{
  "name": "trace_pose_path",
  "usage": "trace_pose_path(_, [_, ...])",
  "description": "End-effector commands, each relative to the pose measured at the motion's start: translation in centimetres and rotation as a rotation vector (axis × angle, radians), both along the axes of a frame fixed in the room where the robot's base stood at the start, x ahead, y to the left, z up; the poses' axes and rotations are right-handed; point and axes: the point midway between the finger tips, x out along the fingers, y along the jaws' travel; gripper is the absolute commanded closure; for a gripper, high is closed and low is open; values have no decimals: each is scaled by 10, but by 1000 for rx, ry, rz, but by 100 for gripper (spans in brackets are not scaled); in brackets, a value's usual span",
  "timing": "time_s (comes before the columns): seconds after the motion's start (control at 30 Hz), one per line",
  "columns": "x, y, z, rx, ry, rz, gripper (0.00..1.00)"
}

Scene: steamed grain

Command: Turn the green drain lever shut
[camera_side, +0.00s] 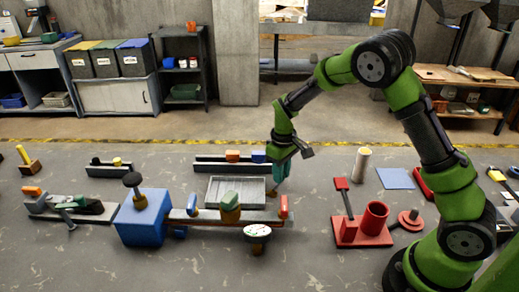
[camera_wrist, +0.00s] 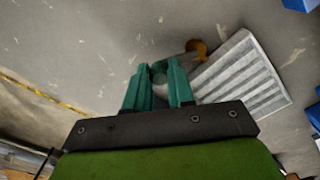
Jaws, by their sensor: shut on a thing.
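My gripper (camera_side: 279,181) reaches down at the right end of the grey slatted tray (camera_side: 225,203). In the wrist view its teal fingers (camera_wrist: 158,72) are shut on a small rounded grey-green piece (camera_wrist: 159,79), which appears to be the green drain lever. The fingers hide most of it, so I cannot tell its angle. A brass-coloured fitting (camera_wrist: 197,47) shows just beyond the fingers, beside the tray (camera_wrist: 243,78); it also shows in the side view (camera_side: 271,193).
A red stand (camera_side: 361,233) is to the right. A rail with blocks (camera_side: 232,156) lies behind.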

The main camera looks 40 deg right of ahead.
Motion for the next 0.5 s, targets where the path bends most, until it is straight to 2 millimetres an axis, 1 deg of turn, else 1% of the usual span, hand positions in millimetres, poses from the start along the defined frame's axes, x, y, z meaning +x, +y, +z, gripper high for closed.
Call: trace_pose_path(0.5, [-22, 0, 1, 0, -1, -477, 100])
